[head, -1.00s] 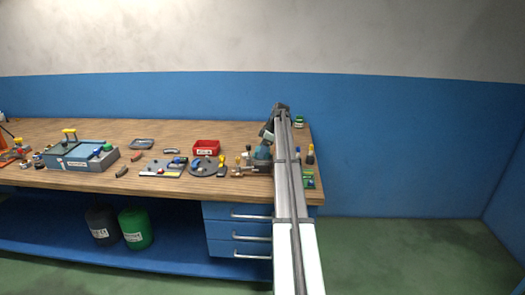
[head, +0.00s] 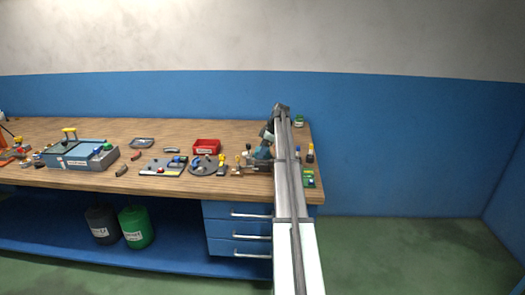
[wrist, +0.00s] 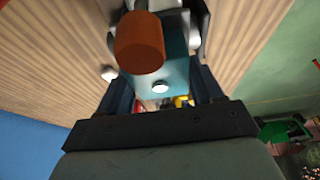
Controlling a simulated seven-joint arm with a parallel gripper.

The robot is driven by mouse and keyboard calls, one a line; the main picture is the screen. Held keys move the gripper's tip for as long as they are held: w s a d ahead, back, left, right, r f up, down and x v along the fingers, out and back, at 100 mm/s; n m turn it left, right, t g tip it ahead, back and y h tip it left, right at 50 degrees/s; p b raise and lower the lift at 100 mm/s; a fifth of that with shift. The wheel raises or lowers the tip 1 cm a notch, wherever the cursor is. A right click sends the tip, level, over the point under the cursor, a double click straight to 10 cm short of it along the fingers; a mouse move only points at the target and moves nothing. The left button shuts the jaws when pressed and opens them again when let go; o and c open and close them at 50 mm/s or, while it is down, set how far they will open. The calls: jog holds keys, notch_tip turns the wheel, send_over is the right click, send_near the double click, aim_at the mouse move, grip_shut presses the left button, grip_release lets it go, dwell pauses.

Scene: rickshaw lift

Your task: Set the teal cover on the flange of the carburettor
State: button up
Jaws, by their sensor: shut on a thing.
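My gripper (wrist: 161,82) is shut on the teal cover (wrist: 176,72), which sits between its two dark fingers in the wrist view. A pale round bolt head shows on the teal face. An orange-brown cylinder (wrist: 140,45) with grey metal behind it stands close in front of the cover. In the head view my gripper (head: 266,140) is at the right end of the bench, with the teal cover (head: 262,153) under it. The carburettor and its flange cannot be made out clearly. I cannot tell whether the cover touches the flange.
The wooden bench (head: 60,130) carries a red bin (head: 206,146), a grey round fixture (head: 205,168), a plate with parts (head: 160,166) and a blue-grey box (head: 80,154) to the left. Small bottles (head: 310,153) and a green item (head: 309,179) lie right of my arm.

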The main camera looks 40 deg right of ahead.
dwell(0.3)
jog(key=o, duration=1.2)
jog(key=shift+c, duration=0.2)
jog(key=shift+o, duration=0.4)
jog(key=shift+r, duration=0.1)
jog(key=shift+r, duration=3.4)
